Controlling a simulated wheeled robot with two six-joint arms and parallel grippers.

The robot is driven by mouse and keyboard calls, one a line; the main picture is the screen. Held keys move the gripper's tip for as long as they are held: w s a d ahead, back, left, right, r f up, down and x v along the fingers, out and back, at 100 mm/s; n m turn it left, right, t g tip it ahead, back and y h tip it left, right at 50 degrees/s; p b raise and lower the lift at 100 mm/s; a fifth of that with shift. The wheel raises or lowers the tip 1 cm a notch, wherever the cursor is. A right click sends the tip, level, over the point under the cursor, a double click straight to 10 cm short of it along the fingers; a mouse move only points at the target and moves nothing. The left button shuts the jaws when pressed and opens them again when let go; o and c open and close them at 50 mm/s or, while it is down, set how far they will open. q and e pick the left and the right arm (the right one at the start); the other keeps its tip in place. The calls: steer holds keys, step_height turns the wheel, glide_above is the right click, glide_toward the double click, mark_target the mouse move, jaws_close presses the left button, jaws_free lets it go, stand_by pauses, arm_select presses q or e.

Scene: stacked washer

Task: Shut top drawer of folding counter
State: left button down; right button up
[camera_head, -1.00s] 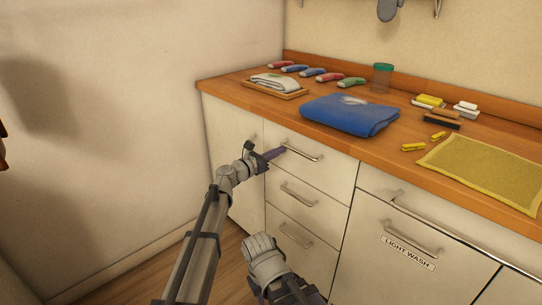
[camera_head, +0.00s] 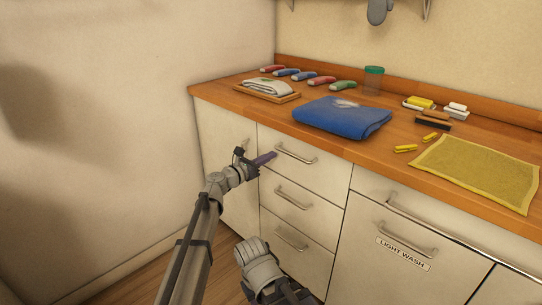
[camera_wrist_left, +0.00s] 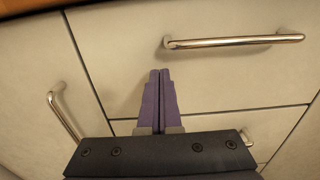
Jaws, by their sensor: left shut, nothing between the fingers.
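The folding counter's top drawer (camera_head: 328,178) has a pale front that looks flush with the cabinet face around it. Its metal bar handle (camera_head: 297,155) also shows in the left wrist view (camera_wrist_left: 235,41). My left gripper (camera_head: 274,155) is shut and empty, with its purple fingers pointing at the left part of the drawer front, just left of the handle. In the left wrist view the closed fingertips (camera_wrist_left: 160,73) lie over the drawer front, below and left of the handle. I cannot tell whether they touch it.
Two more drawers lie below, with handles (camera_head: 294,199). A cabinet door is on the left and a "LIGHT WASH" front (camera_head: 385,260) on the right. A folded blue cloth (camera_head: 340,117) and other items rest on the wooden countertop (camera_head: 380,160). The wall is close on the left.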

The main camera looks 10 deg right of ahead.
arm_select(q)
steer(key=v, duration=1.2)
steer(key=s+a+f+m+g+y, duration=0.3)
steer(key=s+f+m, duration=0.4)
steer(key=m, duration=0.1)
steer(key=s+a+f+m+g+y, duration=0.3)
steer(key=s+f+m, duration=0.4)
steer(key=f, duration=0.1)
steer(key=s+a+f+m+g+y, duration=0.25)
steer(key=s+a+m+y, duration=0.2)
steer(key=s+a, duration=0.25)
steer(key=s+a+f+m+g+y, duration=0.2)
steer(key=s+a+f+m+y, duration=0.2)
steer(key=s+a+m, duration=0.3)
steer(key=s+d+r+m+y+p, duration=0.1)
steer(key=s+d+m+y+p, duration=0.15)
steer(key=s+d, duration=0.45)
step_height(320, 180, up, 34)
steer(key=w+d+h+p, duration=0.1)
steer(key=w+d+p, duration=0.1)
steer(key=p, duration=3)
steer(key=shift+f, duration=0.2)
arm_select(e)
step_height(320, 180, up, 35)
steer(key=shift+a, duration=0.4)
